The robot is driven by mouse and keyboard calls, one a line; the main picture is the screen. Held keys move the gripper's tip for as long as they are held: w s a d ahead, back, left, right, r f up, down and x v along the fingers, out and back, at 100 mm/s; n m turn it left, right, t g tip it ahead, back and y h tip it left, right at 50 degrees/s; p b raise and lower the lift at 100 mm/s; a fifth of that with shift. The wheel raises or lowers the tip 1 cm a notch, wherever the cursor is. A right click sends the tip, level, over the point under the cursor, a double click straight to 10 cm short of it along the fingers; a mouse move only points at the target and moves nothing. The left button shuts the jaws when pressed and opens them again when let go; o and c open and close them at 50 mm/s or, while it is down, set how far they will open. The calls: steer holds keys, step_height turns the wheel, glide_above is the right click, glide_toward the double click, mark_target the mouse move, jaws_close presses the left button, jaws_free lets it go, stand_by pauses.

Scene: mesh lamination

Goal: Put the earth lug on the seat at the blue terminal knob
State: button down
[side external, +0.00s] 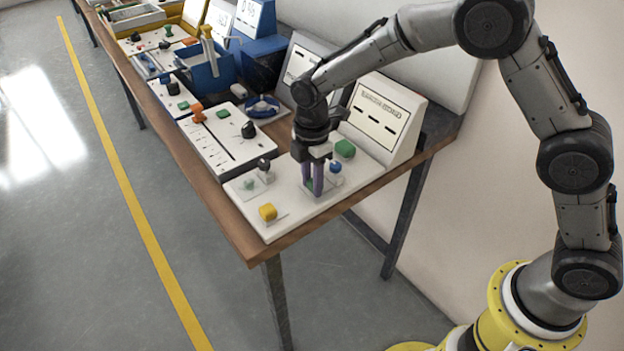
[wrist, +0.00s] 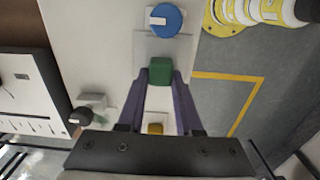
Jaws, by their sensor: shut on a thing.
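My gripper (side external: 313,190) points down over the near end of the white board, its two purple fingers closed on a small green block, which I take as the earth lug (wrist: 160,70). In the wrist view the block sits between the fingertips. The fingers mostly hide it in the side view, so I cannot tell whether it touches the board. The blue terminal knob (wrist: 165,20) is round with a white bar on top. It lies just beyond the lug in the wrist view, apart from it. In the side view the knob (side external: 336,167) stands right of the fingers.
A yellow block (side external: 267,212) sits at the board's near corner. A dark knob (side external: 264,164) is left of the fingers. A second green block (side external: 345,148) stands behind the blue knob, before an upright sign panel (side external: 380,118). More panels and bins fill the bench leftward.

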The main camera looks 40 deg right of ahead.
steer(key=shift+f, duration=0.1)
steer(key=c, duration=0.6)
jaws_free()
step_height(320, 180, up, 12)
steer(key=shift+r, duration=0.2)
